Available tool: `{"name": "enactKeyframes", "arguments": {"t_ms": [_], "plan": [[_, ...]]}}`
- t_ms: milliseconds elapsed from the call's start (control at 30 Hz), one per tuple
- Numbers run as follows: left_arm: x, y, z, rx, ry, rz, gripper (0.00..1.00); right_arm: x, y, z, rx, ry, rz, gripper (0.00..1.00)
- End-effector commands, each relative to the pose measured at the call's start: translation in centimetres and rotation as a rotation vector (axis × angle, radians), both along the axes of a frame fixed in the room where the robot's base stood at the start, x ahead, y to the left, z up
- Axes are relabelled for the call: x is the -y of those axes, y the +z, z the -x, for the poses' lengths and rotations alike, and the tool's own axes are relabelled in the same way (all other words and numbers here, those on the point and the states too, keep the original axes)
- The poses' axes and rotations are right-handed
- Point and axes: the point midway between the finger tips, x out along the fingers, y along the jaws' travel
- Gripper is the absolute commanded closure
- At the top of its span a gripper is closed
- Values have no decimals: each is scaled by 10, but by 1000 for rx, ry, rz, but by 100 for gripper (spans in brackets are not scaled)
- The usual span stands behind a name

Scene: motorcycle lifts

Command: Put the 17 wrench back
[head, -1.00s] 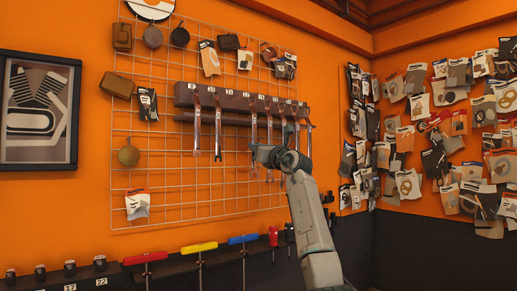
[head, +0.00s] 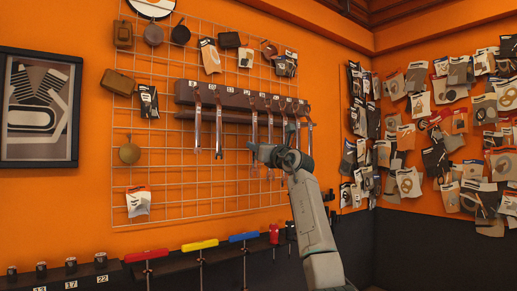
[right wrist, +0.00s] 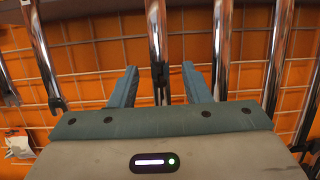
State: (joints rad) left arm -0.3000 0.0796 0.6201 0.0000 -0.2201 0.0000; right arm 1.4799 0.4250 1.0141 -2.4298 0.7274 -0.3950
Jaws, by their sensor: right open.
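The wrench rack (head: 230,100) is a dark wooden rail on the wire grid, with small number labels too small to read surely. Several chrome wrenches hang from it. I cannot tell which one is the 17 wrench. My right gripper (head: 260,153) is in front of the hanging wrenches, below the rail. In the right wrist view its two fingers (right wrist: 159,85) are open and apart. One wrench (right wrist: 158,40) hangs upright between them, with its lower end near the palm; no finger is seen touching it. Other wrenches (right wrist: 221,45) hang on both sides. My left gripper is out of view.
The wire grid (head: 160,190) also holds pouches and small parts. Below is a dark shelf (head: 215,262) with coloured T-handles (head: 200,245) and sockets labelled 17 and 22. A packed wall of bagged parts (head: 440,130) is at right. The grid left of the gripper is mostly clear.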

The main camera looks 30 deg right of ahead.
Motion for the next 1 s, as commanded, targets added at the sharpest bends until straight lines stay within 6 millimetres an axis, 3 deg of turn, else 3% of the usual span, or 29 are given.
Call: {"name": "enactKeyframes", "arguments": {"t_ms": [300,533,700,1000], "plan": [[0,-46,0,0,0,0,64,4,-23,51,3,-3,4,57],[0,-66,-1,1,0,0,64,5,-30,86,2,-2,2,57],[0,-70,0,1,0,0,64,6,-31,96,0,-1,1,57],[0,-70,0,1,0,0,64,6,-30,98,0,-1,0,57]]}}
